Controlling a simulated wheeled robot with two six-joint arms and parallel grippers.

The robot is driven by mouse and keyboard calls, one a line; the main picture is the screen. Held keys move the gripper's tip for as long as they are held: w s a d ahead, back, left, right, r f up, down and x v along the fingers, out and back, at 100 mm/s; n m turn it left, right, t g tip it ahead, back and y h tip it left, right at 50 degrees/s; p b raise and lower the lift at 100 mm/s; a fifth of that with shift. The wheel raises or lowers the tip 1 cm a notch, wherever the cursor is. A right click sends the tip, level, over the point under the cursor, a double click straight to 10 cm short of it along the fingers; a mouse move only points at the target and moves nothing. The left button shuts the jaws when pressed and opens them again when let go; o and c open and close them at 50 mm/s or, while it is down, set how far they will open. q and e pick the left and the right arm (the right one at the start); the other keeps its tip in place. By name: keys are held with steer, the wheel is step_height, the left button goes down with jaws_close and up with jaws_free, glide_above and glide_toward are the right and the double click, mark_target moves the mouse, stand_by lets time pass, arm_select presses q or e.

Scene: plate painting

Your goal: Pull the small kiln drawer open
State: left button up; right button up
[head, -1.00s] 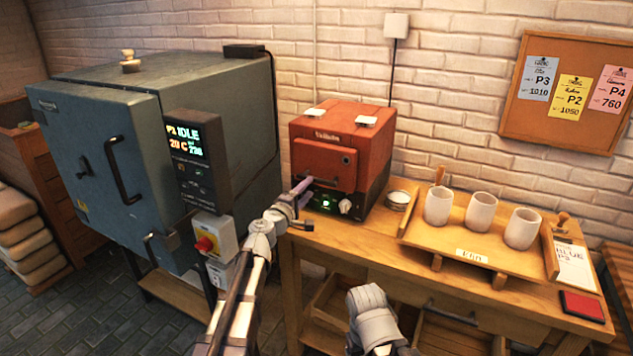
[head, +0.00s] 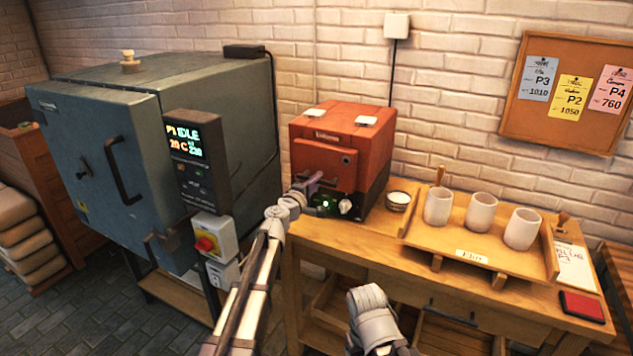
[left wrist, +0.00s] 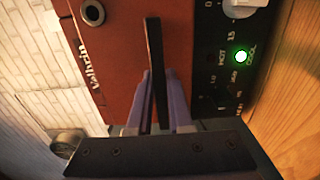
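The small kiln (head: 372,142) is the red box at the back left of the wooden bench, with a raised square drawer front (head: 318,155). Its red front fills much of the left wrist view (left wrist: 115,50). The drawer's dark bar handle (left wrist: 154,45) runs between my two purple fingertips. My left gripper (head: 312,184) is at the lower part of the drawer front, with its fingers (left wrist: 160,90) close against both sides of the bar. The drawer looks flush with the kiln. My right gripper is out of view; only a grey part of my right arm shows at the bottom.
A large blue-grey kiln (head: 95,140) with a control panel (head: 190,160) stands to the left. A small tin (head: 397,203) and a wooden tray (head: 430,238) with three pale cups are right of the small kiln. The bench (head: 340,247) is clear in front of it.

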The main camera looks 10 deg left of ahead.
arm_select(q)
jaws_close()
steer(key=shift+s, duration=0.1)
stand_by(0.9)
steer(key=v, duration=1.3)
steer(key=shift+s, duration=0.1)
steer(key=o, duration=0.5)
jaws_free()
